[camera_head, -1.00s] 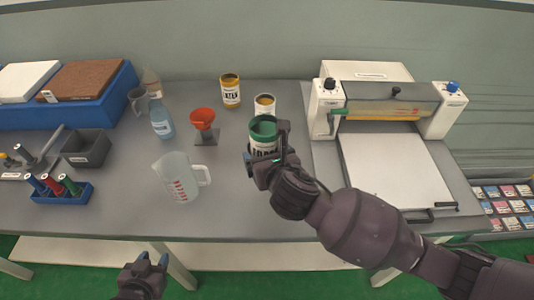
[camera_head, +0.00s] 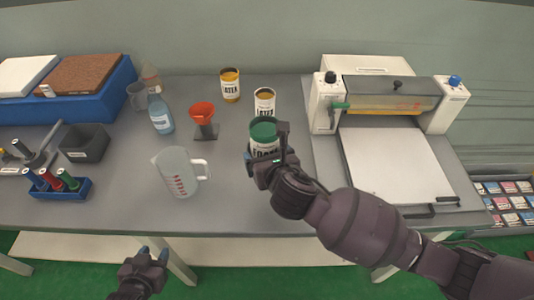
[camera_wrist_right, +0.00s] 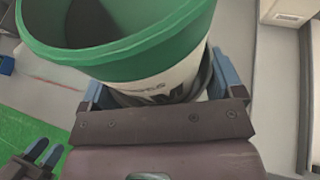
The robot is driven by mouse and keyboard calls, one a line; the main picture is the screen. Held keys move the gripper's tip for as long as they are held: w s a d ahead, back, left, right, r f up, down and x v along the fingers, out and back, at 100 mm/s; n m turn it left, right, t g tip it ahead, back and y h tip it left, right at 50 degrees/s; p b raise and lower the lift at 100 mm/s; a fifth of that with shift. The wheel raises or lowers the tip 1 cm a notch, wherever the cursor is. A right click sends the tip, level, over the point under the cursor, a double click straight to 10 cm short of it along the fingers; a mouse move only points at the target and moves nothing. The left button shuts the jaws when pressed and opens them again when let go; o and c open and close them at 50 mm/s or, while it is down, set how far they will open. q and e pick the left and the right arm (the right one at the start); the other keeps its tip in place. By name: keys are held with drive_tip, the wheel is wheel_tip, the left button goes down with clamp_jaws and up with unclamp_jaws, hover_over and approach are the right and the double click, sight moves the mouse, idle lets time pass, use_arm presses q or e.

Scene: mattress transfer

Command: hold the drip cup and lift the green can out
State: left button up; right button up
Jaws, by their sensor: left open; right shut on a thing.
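In the right wrist view the can (camera_wrist_right: 150,45) is open at the top. A dark grey band, seemingly the drip cup (camera_wrist_right: 204,80), wraps around its lower part; most of it is hidden. My right gripper (camera_head: 267,156) is shut on the drip cup, one finger on each side. My left gripper (camera_head: 152,254) is open and empty, low in front of the table edge, well left of the can.
A clear measuring jug (camera_head: 176,175) stands left of the can, with a red funnel (camera_head: 202,110) on a stand behind it. A white press (camera_head: 395,165) is at the right. The table between jug and can is clear.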

drive_tip(key=shift+f+b, duration=0.4)
drive_tip(key=shift+f, duration=0.5)
drive_tip(key=shift+f+b, duration=0.5)
drive_tip(key=shift+f, duration=0.8)
drive_tip(key=shift+f+b, duration=1.75)
drive_tip(key=shift+f, duration=2.25)
